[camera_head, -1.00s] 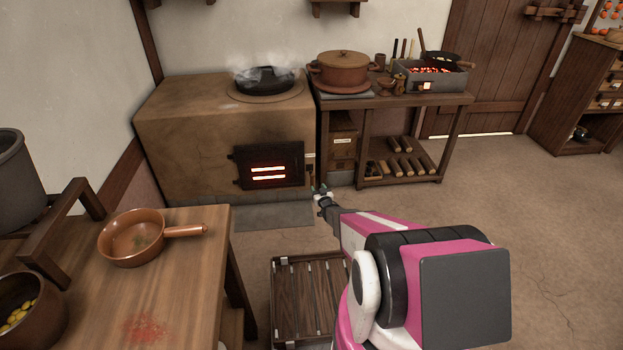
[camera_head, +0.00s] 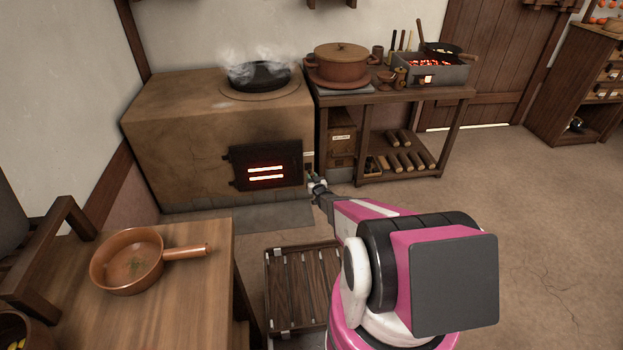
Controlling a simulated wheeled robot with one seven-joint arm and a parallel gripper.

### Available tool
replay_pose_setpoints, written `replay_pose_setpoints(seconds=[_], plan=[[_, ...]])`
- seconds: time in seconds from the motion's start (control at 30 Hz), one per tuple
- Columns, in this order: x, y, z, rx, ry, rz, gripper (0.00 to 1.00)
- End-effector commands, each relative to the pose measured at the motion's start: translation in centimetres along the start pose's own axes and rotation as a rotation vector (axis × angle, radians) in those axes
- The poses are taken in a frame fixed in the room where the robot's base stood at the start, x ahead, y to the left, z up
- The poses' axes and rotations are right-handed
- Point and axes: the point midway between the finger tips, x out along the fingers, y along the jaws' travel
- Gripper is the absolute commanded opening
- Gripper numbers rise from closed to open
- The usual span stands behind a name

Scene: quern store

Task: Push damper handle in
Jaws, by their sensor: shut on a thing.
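The clay stove (camera_head: 175,140) stands against the back wall, with a dark iron fire door (camera_head: 265,165) glowing through two slots. The damper handle (camera_head: 310,172) is a small dark piece at the stove's front right edge, beside the fire door. It is mostly hidden behind my fingers, and how far it sticks out is too small to tell. My gripper (camera_head: 316,185) reaches forward to that edge and is shut on the damper handle.
A wooden table with a brown pan (camera_head: 128,262) stands at the front left. A slatted wooden crate (camera_head: 300,285) lies on the floor left of my arm. A bench (camera_head: 400,97) with a lidded pot (camera_head: 340,62) and a glowing brazier (camera_head: 432,72) stands right of the stove. The floor at right is clear.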

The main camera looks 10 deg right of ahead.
Motion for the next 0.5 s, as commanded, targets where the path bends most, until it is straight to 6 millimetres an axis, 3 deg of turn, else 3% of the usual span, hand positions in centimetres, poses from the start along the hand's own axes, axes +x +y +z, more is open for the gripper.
replay_pose_setpoints(seconds=[0.03,0.07,0.27,0.5], plan=[[0.0,0.0,0.0,0.0,0.0,0.0,0.08],[0.0,0.0,0.0,0.0,0.0,0.0,0.0],[0.5,0.1,0.1,0.0,0.001,0.0,0.0],[5.1,1.0,0.2,0.0,0.002,0.0,0.0]])
